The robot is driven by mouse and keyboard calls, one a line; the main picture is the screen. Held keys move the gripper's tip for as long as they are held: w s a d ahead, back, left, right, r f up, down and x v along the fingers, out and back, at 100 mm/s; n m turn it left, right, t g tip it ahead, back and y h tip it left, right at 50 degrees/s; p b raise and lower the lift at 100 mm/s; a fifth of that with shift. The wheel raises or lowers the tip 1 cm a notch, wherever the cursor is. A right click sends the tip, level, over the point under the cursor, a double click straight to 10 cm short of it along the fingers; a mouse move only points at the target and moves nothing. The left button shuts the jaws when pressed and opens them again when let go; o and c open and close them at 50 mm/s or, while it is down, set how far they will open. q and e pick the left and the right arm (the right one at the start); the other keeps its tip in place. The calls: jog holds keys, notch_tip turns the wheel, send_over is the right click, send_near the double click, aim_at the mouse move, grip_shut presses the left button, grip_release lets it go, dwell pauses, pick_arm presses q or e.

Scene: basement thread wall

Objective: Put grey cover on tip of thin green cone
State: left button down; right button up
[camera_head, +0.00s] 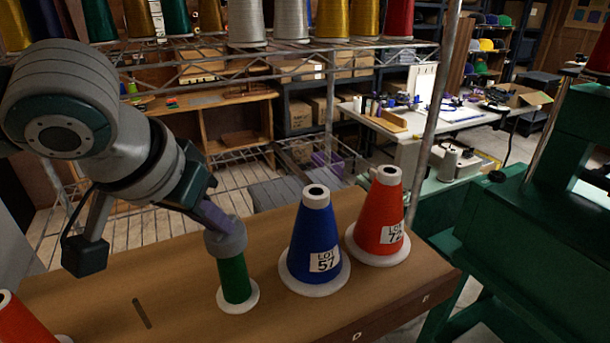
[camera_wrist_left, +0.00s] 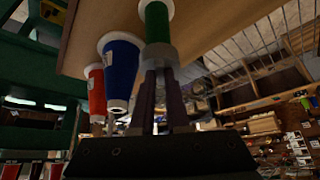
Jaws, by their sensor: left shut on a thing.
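The thin green cone (camera_head: 235,281) stands on its white base on the brown table. The grey cover (camera_head: 228,238) is a short ring-like cap at the cone's upper end and hides the tip. My left gripper (camera_head: 216,219) reaches in from the upper left and is shut on the cover. In the left wrist view, my two dark fingers (camera_wrist_left: 160,85) meet the grey cover (camera_wrist_left: 160,57), with the green cone (camera_wrist_left: 157,22) directly beyond it. I cannot tell how far the cover sits over the tip. My right gripper is not in view.
A blue cone (camera_head: 314,238) and an orange-red cone (camera_head: 378,217) stand close to the right on the table (camera_head: 180,285). Another orange cone (camera_head: 20,322) is at the lower left. A wire rack (camera_head: 290,52) with large cones is behind. Green machinery (camera_head: 530,230) stands at right.

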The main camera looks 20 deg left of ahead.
pick_arm(q)
jog(key=c, duration=0.8)
grip_release()
jog(key=shift+c, duration=0.2)
jog(key=v, duration=1)
jog(key=s+d+f+m+h, duration=0.2)
jog(key=s+d+f+m, duration=0.15)
jog(key=d+f, duration=0.3)
jog(key=s+f+g+y, duration=0.1)
jog(key=s+f+g, duration=0.3)
jog(key=s, duration=0.6)
notch_tip(320, 180, up, 24)
jog(key=t+p, duration=0.1)
jog(key=p, duration=2.4)
jog(key=shift+s+a+r+n+p, duration=0.2)
jog(key=shift+s+a+n+p, duration=0.15)
jog(key=shift+a, duration=0.15)
